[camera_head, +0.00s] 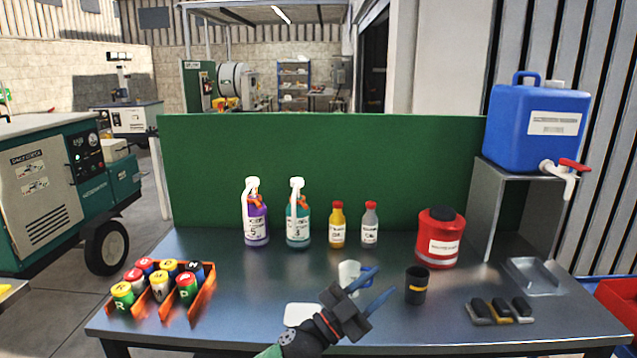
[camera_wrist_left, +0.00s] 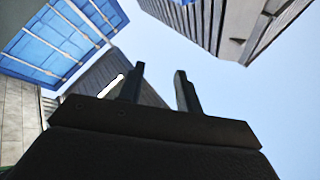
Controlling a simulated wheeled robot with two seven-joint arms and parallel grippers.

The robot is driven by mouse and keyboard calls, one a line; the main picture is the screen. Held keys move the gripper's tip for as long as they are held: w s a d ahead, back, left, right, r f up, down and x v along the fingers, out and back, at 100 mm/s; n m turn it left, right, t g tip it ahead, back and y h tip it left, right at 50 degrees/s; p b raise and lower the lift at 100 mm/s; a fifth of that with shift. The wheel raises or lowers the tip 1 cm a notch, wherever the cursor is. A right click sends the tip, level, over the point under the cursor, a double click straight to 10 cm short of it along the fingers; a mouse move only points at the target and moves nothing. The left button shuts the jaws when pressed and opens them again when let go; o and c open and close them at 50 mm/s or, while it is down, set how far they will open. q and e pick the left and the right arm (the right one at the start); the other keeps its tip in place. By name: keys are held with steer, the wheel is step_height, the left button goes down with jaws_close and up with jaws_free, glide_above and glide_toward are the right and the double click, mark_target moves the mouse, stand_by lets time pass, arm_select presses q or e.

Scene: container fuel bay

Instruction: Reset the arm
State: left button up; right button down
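My left gripper (camera_head: 384,280) reaches in from the bottom middle of the head view, above the front part of the metal table (camera_head: 250,290). Its two bluish fingers are apart and point up to the right. In the left wrist view the gripper (camera_wrist_left: 160,70) shows two dark fingers spread with only sky between them, so it is open and empty. In the head view it overlaps the area between a white mug (camera_head: 348,272) and a black cup (camera_head: 416,288). I cannot tell its exact height. My right gripper is not in view.
Spray bottles (camera_head: 256,220), small bottles (camera_head: 337,226) and a red canister (camera_head: 440,240) line the table's back. Orange racks of cans (camera_head: 160,285) stand left. A blue jug (camera_head: 537,125) sits on a stand at right. Dark blocks (camera_head: 500,311) and a clear tray (camera_head: 535,276) lie front right.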

arm_select(q)
steer(key=s+a+f+n+t+y, duration=0.1)
steer(key=a+f+n+y, duration=0.45)
steer(key=f, duration=0.45)
steer(key=a+f+n+t+y, duration=0.1)
steer(key=a+f+n+y, duration=0.5)
steer(key=f, duration=0.4)
steer(key=s+a+f+n+t+y, duration=0.1)
steer(key=a+f+n+y, duration=0.5)
steer(key=f, duration=0.4)
steer(key=s+a+f+g+y, duration=0.1)
steer(key=s+a+f+g, duration=0.2)
steer(key=s+f, duration=0.4)
steer(key=s+a+f+g+y, duration=0.1)
steer(key=s+a+f+g, duration=0.2)
steer(key=s, duration=1)
steer(key=s+a+f+g+y, duration=0.1)
steer(key=s+a+f+g, duration=0.2)
steer(key=s+f+g, duration=0.3)
steer(key=s+f, duration=0.4)
steer(key=f, duration=0.2)
steer(key=shift+s+a, duration=0.15)
steer(key=shift+a, duration=0.1)
